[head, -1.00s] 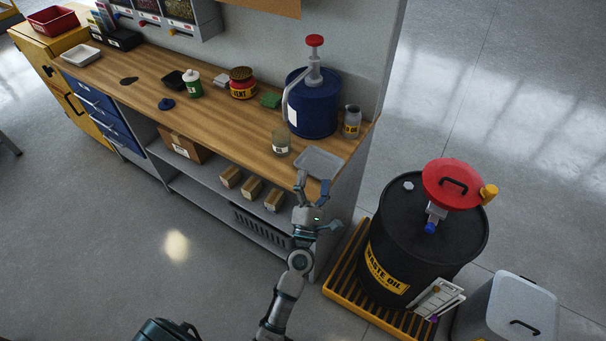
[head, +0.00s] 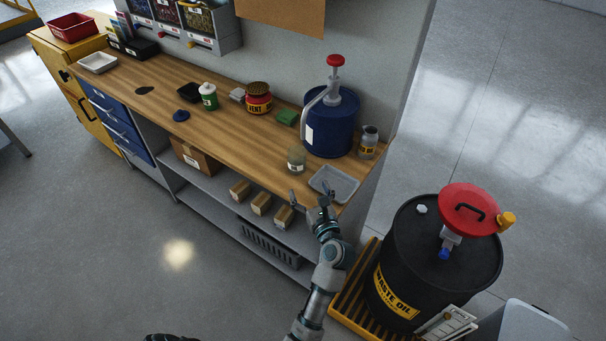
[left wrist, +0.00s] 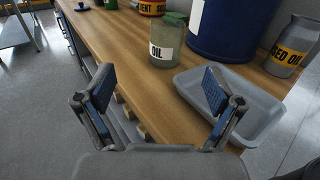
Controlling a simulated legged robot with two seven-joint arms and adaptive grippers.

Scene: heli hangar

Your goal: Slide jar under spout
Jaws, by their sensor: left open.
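A small greenish glass jar (head: 296,160) with a white label stands upright near the front edge of the wooden bench; in the left wrist view the label on the jar (left wrist: 168,40) reads OIL. Behind it is a blue drum (head: 330,129) with a red-topped pump. The pump's grey spout (head: 313,103) bends down on the drum's left side, toward the jar. I cannot tell whether the jar is directly below it. My left gripper (head: 308,192) is open and empty at the bench's front edge, in front of the jar and apart from it.
A grey tray (head: 348,193) lies right of the jar, close to my left gripper's right finger. A grey USED OIL bottle (head: 369,141) stands right of the drum. A green block (head: 287,117) and a VENT can (head: 258,100) stand behind left. Bare wood lies left of the jar.

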